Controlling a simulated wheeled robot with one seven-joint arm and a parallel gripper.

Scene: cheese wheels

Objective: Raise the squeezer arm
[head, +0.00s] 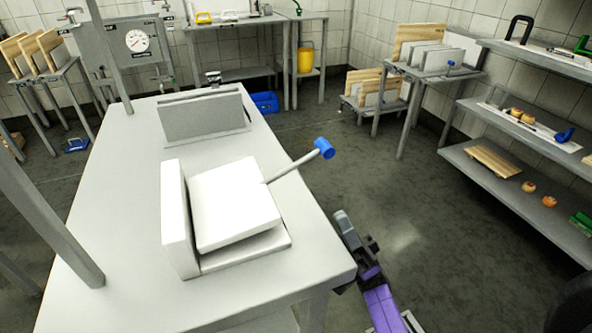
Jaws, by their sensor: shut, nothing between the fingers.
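The white squeezer (178,220) stands on the near part of the grey table. Its thick white plate (232,203) is tilted, with a dark gap between it and the base at the front right. The squeezer arm (290,168) is a thin grey rod that sticks out from the plate to the right and slants up. It ends in a blue knob (324,148) beyond the table's right edge. My gripper (342,218) is shut and empty beside the table's right edge, below the knob in the picture and apart from it.
The grey table (110,220) has its near right corner close to my arm. A grey upright rack (203,114) stands behind the squeezer. Grey posts rise at the left. Shelves (520,190) stand at the right; the floor (400,215) between is clear.

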